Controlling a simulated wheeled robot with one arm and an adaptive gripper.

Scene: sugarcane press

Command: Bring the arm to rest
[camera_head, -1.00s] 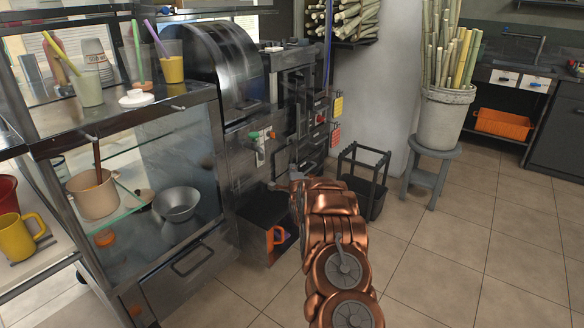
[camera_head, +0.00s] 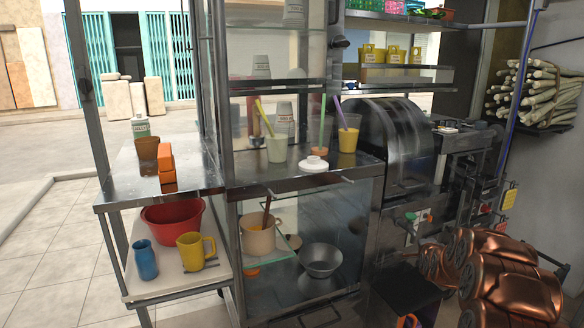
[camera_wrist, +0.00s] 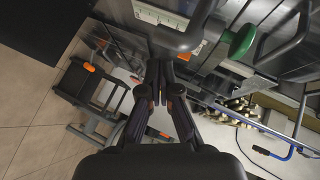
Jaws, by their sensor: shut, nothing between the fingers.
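My gripper (camera_wrist: 163,90) shows in the wrist view with its dark fingers together and nothing between them. It is in the air near the front of the metal press, beside a green knob (camera_wrist: 242,38) and a white panel (camera_wrist: 160,15). In the head view my copper-coloured arm is folded at the lower right, and the gripper itself is not visible there. The sugarcane press (camera_head: 393,148) with its curved metal cover stands behind the arm.
A metal counter (camera_head: 205,175) holds cups and an orange box (camera_head: 166,163). Below are a red bowl (camera_head: 172,222), a yellow mug (camera_head: 196,251) and a metal bowl (camera_head: 321,259). Cane stalks (camera_head: 535,93) lie on a shelf at right. A dark stool-like rack (camera_wrist: 88,88) stands on open floor.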

